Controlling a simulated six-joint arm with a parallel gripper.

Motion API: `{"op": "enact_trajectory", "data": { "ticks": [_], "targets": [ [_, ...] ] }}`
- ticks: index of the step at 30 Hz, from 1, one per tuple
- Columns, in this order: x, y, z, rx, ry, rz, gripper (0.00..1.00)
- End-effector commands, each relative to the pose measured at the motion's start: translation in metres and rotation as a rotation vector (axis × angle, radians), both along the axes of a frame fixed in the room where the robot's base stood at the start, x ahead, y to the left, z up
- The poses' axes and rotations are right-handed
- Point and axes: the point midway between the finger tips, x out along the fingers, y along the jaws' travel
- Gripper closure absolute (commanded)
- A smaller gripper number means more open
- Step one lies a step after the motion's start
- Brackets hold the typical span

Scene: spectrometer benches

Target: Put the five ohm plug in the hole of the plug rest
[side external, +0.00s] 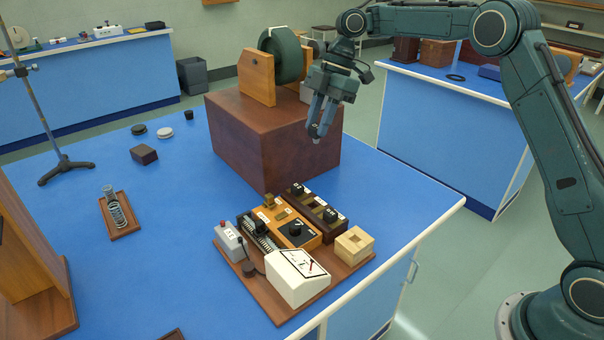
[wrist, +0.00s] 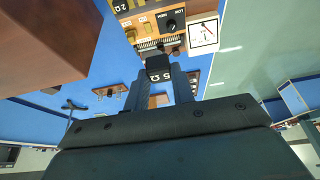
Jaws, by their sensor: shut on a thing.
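My gripper (side external: 316,130) is high over the bench, beside the front right face of the large brown box. In the wrist view my gripper (wrist: 160,78) is shut on the five ohm plug (wrist: 157,63), a black block with a white 5 Ω label. The plug is barely visible between the fingers in the side view. The plug rest (side external: 354,244), a pale wooden block with a square hole in its top, stands at the right end of the brown base board, well below my gripper and apart from it. The hole looks empty.
A dark wooden plug box (side external: 314,207) with black plugs, an orange-brown dial box (side external: 283,226), a white meter (side external: 296,277) and a grey box (side external: 229,241) crowd the base board (side external: 347,272). The large brown box (side external: 268,145) carries a green drum (side external: 284,54).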

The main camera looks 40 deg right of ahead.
Motion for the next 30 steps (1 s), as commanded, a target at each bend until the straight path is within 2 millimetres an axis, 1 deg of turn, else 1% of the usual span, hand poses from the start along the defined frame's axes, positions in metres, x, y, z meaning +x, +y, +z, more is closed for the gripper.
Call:
{"op": "enact_trajectory", "data": {
  "ticks": [5, 11, 19, 27, 30],
  "targets": [
    [-0.013, 0.001, 0.005, 0.008, 0.002, -0.002, 0.97],
    [-0.037, 0.002, 0.009, 0.016, 0.003, -0.003, 0.97],
    [-0.075, 0.002, 0.011, 0.018, 0.001, -0.005, 0.97],
    [-0.116, 0.001, 0.007, 0.007, 0.0, -0.004, 0.97],
    [-0.127, 0.0, 0.004, 0.003, -0.002, -0.004, 0.97]
  ]
}}
